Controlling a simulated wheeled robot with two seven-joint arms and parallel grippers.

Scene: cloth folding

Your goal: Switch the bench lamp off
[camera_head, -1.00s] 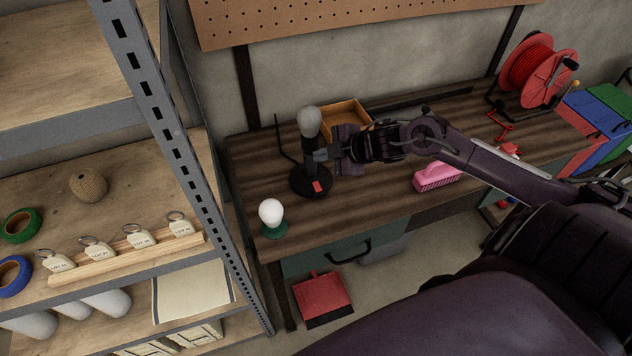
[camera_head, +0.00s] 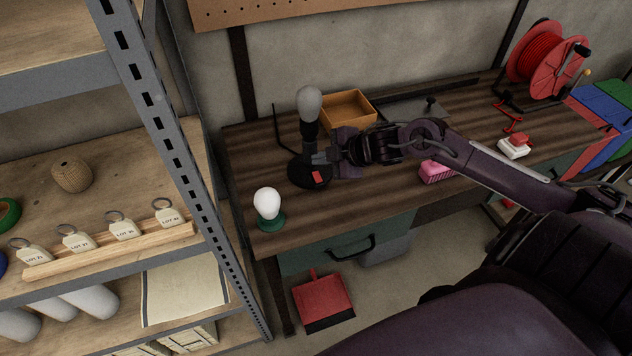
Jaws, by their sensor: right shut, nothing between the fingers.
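The bench lamp stands upright on the workbench, with a black stem, a grey bulb (camera_head: 309,103) that looks unlit, and a round black base (camera_head: 300,175). A red switch (camera_head: 319,177) sits on the front right of the base. My right gripper (camera_head: 320,158) is shut and empty, its tips close beside the lamp's stem, just above the switch. I cannot tell whether the tips touch the lamp. My left gripper is not in view.
A white bulb on a green holder (camera_head: 267,203) stands at the bench's front left. An orange wooden tray (camera_head: 348,110) lies behind my gripper. A pink brush (camera_head: 435,172) is partly hidden under my right arm. A metal shelf post (camera_head: 165,130) rises left of the bench.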

